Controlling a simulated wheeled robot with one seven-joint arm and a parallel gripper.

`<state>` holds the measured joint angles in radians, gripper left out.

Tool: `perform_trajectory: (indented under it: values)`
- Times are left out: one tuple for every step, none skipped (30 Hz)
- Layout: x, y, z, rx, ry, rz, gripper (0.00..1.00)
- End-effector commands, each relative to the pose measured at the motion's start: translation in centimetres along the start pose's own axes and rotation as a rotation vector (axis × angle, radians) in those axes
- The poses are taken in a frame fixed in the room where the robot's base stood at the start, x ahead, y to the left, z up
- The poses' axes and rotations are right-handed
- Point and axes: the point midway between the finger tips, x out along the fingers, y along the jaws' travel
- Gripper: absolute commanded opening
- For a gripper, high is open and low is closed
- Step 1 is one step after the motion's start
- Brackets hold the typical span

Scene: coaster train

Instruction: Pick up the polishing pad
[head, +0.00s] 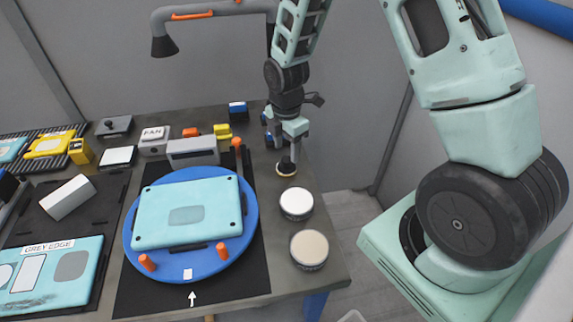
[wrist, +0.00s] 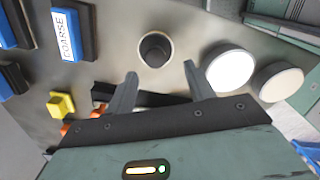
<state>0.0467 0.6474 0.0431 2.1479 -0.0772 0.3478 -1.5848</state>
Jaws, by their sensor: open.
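The likely polishing pad (head: 286,169) is a small tan disc with a dark round knob on top. It lies flat near the far right of the workbench. In the wrist view the pad (wrist: 155,49) shows its dark knob from above, ringed by a pale rim. My gripper (head: 288,150) points down just above the knob. In the wrist view my gripper (wrist: 160,72) has its two fingers spread apart with nothing between them. The knob appears just beyond the fingertips, roughly centred between them. I see no contact.
A white-topped round tin (head: 296,203) and a beige-topped tin (head: 309,247) stand nearby along the bench's right edge. A blue turntable (head: 134,243) carries a light-blue panel (head: 160,212). A blue block marked COARSE (wrist: 68,38) and a yellow block (wrist: 61,105) sit nearby.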

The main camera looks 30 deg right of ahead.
Motion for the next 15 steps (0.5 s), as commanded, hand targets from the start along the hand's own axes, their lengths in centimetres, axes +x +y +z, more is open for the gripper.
perform_trajectory:
  values:
    - [0.2,0.0,0.0,0.000,0.000,0.000,0.53]
    - [0.3,0.0,0.0,0.000,0.000,-0.001,0.53]
    - [0.5,0.1,0.1,0.000,0.000,-0.001,0.53]
    - [0.7,0.1,0.1,0.001,0.000,-0.002,0.53]
    - [1.0,0.1,0.2,0.000,0.000,-0.003,0.53]
    - [1.4,0.2,0.2,0.000,0.000,-0.004,0.53]
    - [1.8,0.3,0.3,0.000,0.000,-0.004,0.53]
    - [2.1,0.3,0.4,0.001,0.001,-0.005,0.53]
    - [2.6,0.5,0.5,0.001,0.000,-0.004,0.53]
    - [3.0,0.5,0.5,0.001,0.000,-0.004,0.53]
    - [3.4,0.5,0.5,-0.001,0.000,-0.004,0.53]
    - [3.9,0.5,0.5,0.000,0.000,-0.003,0.53]
    - [4.2,0.5,0.5,0.000,0.001,-0.003,0.53]
    - [4.5,0.5,0.5,0.000,0.001,-0.004,0.53]
    - [4.8,0.6,0.5,0.000,0.001,-0.002,0.53]
